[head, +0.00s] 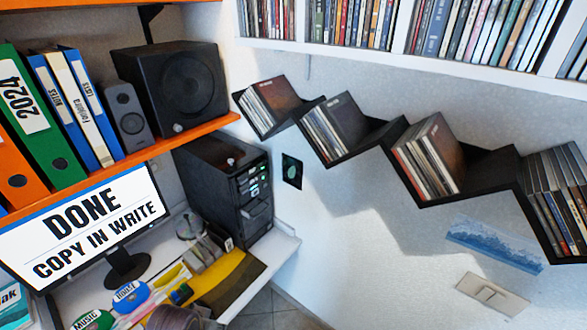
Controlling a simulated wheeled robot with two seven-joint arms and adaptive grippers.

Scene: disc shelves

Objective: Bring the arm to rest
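Neither of my grippers nor any part of my arms shows in the head view. A black zigzag wall shelf (493,161) holds groups of disc cases leaning in its notches. The groups are a left one (268,104), a second one (333,127), a third one (430,158) and a right one (560,198). A monitor (85,228) at the lower left reads "DONE COPY IN WRITE".
An orange shelf (128,153) at the left bears binders (40,115) and a black speaker (172,83). A computer tower (226,187) stands on the white desk (277,250). A white shelf (355,58) of discs runs along the top.

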